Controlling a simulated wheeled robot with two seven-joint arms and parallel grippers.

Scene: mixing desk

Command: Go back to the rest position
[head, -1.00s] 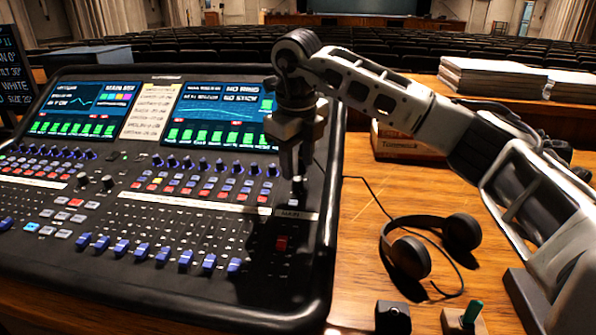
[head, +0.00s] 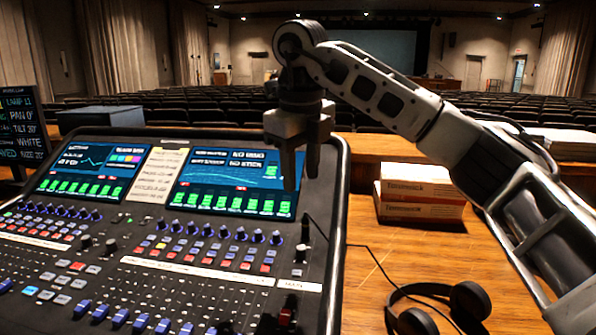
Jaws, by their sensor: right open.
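My right gripper (head: 299,182) is open, with nothing between its two fingers. It points down in front of the right edge of the mixing desk's right screen (head: 232,172), apart from the console. My right arm (head: 378,88) reaches in from the right side. The mixing desk (head: 200,245) fills the lower left, with rows of knobs, coloured buttons and blue faders. My left gripper is not in view.
Black headphones (head: 468,301) lie on the wooden table (head: 372,262) at the lower right. Two stacked boxes (head: 420,192) stand behind them, and a paper stack (head: 560,140) is farther right. A dark lighting sign (head: 24,128) is at the far left. Auditorium seats fill the background.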

